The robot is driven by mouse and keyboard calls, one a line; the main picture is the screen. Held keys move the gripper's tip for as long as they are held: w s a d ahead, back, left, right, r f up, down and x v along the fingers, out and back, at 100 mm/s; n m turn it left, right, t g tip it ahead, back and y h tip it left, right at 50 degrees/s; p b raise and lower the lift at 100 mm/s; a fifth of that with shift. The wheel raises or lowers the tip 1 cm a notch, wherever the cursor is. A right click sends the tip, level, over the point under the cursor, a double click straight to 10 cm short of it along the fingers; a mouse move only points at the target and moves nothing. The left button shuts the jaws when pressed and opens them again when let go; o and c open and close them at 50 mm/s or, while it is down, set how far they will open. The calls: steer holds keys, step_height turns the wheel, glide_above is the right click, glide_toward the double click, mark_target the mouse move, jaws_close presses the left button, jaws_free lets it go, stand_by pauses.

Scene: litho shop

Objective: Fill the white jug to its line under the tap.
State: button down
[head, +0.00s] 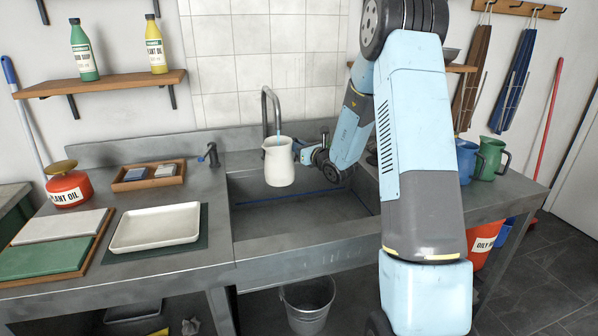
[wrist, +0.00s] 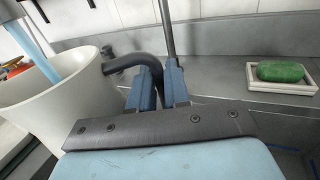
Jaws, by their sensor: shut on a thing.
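The white jug (head: 278,163) hangs upright over the sink, under the spout of the grey tap (head: 265,105). My gripper (head: 302,152) is at its right side. In the wrist view the fingers (wrist: 160,88) are shut on the jug's dark handle (wrist: 132,61), with the white jug (wrist: 60,115) at the left. A blue stream of water (wrist: 38,38) runs down into its mouth. The water level and the line inside cannot be made out. The tap's lever (head: 211,154) stands on the counter left of the sink.
The sink (head: 300,218) is empty below the jug. A white tray (head: 155,228) and a red plant oil can (head: 68,186) stand left. Blue (head: 465,160) and green (head: 489,158) jugs stand right. Green soap (wrist: 280,72) lies in a dish by the wall.

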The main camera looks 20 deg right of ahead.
stand_by(0.4)
steer(key=d+v, duration=0.1)
steer(key=v, duration=0.7)
steer(key=shift+w+d, duration=0.2)
steer(key=shift+d, duration=0.2)
steer(key=s+d+r, duration=0.3)
steer(key=s+d, duration=0.1)
steer(key=s, duration=0.1)
steer(key=shift+s, duration=0.4)
stand_by(0.8)
steer(key=shift+r, duration=0.1)
stand_by(0.4)
